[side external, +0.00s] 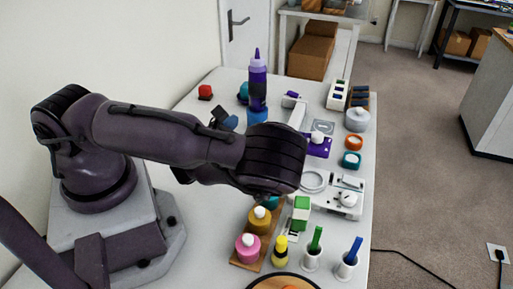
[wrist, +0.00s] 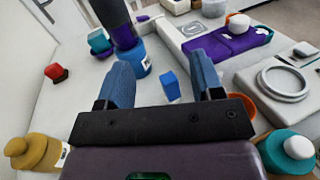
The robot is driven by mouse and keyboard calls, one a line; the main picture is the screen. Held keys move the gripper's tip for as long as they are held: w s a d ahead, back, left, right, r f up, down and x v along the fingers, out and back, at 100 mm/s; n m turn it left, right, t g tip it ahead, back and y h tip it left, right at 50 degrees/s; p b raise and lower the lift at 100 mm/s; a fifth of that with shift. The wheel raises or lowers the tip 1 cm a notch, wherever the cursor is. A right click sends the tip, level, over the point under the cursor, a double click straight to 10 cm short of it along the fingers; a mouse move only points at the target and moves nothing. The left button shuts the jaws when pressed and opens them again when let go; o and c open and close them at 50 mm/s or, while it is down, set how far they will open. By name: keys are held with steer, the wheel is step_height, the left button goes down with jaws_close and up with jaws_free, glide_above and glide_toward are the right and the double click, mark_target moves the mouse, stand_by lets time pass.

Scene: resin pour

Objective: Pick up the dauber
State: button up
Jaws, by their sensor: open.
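I cannot tell for certain which piece is the dauber. A small blue block (wrist: 170,86) stands on the white table between and beyond my fingers in the wrist view. A white-knobbed piece (wrist: 238,24) sits on a purple pad (wrist: 222,48) at the upper right; the knob also shows in the side view (side external: 318,138). My gripper (wrist: 160,60) is open, with two blue fingers wide apart and nothing between their tips.
A tall dark purple bottle (side external: 257,80) with a blue holder (wrist: 135,58) stands close to my left finger. A yellow pot (side external: 260,220), a pink pot (side external: 248,246) and a green block (side external: 301,212) stand near the front. A white ring (wrist: 285,82) lies at the right.

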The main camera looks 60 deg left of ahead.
step_height(320, 180, down, 7)
steer(key=shift+f, duration=0.1)
steer(key=shift+w+a+f, duration=0.2)
steer(key=shift+w, duration=0.2)
steer(key=shift+w+a+f, duration=0.15)
steer(key=shift+w, duration=0.2)
steer(key=shift+x, duration=2.95)
steer(key=c, duration=1)
